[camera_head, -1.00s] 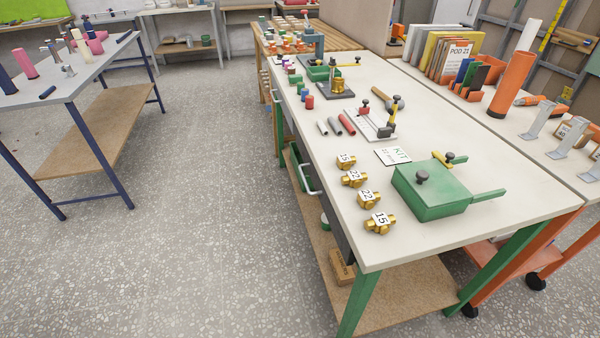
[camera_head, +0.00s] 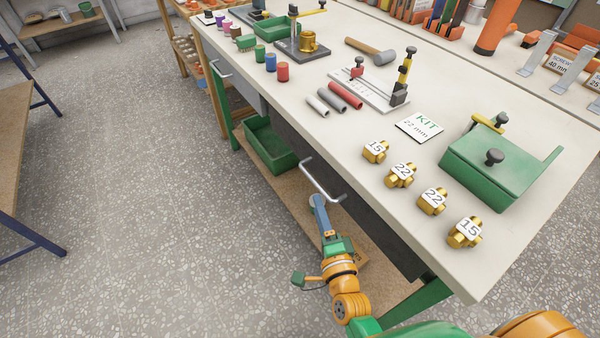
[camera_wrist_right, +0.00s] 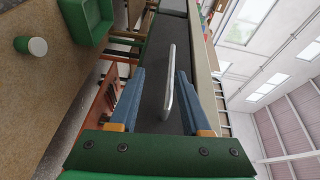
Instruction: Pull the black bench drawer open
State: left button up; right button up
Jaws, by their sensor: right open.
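The black bench drawer (camera_head: 376,226) is a dark front under the bench top and looks flush with the bench. Its pale bar handle (camera_head: 323,181) stands out from that front. My right gripper (camera_head: 318,199) is at the handle, low in front of the drawer. In the right wrist view, the blue fingers of the right gripper (camera_wrist_right: 159,74) are apart. The handle (camera_wrist_right: 168,88) shows between them, with the dark drawer front (camera_wrist_right: 153,65) behind it. I cannot tell whether either finger touches the handle. My left gripper is not in view.
Brass fittings (camera_head: 432,201), a green box (camera_head: 495,165) and a kit card (camera_head: 419,128) sit on the bench top (camera_head: 350,120). A grey drawer (camera_head: 237,84) is farther along. A green bin (camera_head: 268,145) stands on the lower shelf. The floor left of the bench is clear.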

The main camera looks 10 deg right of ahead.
aim_at(317, 189)
jog(key=shift+w+d+r+m+t+h, duration=0.3)
jog(key=shift+w+r+m, duration=0.25)
jog(key=shift+r, duration=0.25)
jog(key=w, duration=0.6)
jog(key=shift+w+d+f+b, duration=0.1)
jog(key=shift+w+d+b, duration=0.05)
jog(key=shift+b, duration=0.15)
grip_shut()
dwell(0.4)
